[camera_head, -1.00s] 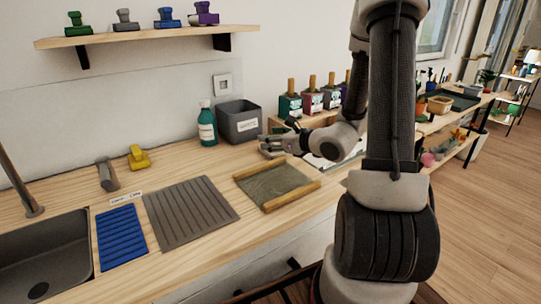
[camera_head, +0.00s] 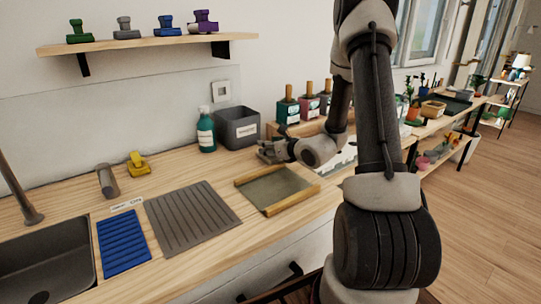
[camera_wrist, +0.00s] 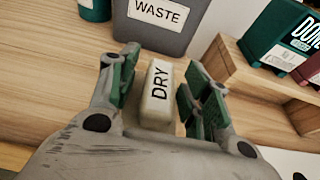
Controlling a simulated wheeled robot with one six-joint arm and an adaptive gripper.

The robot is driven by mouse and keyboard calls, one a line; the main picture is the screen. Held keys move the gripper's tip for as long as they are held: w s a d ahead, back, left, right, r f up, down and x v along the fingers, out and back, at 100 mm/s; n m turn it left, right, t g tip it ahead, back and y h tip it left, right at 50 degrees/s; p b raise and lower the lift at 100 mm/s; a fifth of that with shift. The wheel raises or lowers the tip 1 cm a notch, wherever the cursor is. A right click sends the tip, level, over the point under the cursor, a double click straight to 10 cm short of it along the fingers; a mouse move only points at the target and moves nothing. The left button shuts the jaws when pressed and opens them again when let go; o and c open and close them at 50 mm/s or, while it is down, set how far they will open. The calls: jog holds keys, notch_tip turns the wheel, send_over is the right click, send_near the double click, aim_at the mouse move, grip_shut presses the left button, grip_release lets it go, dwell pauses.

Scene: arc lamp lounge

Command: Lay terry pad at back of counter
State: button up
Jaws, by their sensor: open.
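A pale cream pad-like block marked DRY (camera_wrist: 158,95) lies on the counter in the wrist view; it seems to be the terry pad. My gripper (camera_wrist: 160,60) is open, with one green-lined finger on each side of the block; I cannot tell whether they touch it. In the head view my gripper (camera_head: 268,151) is low over the wooden counter (camera_head: 215,168), in front of the grey bin; the block cannot be made out there.
The WASTE bin (camera_head: 238,124) and a teal bottle (camera_head: 206,132) stand behind my gripper. A wooden stand with stamp-like blocks (camera_head: 288,108) is to the right. A wood-railed tray (camera_head: 275,188), grey ribbed mat (camera_head: 192,212) and blue mat (camera_head: 123,242) lie in front and left.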

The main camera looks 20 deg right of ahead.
grip_shut()
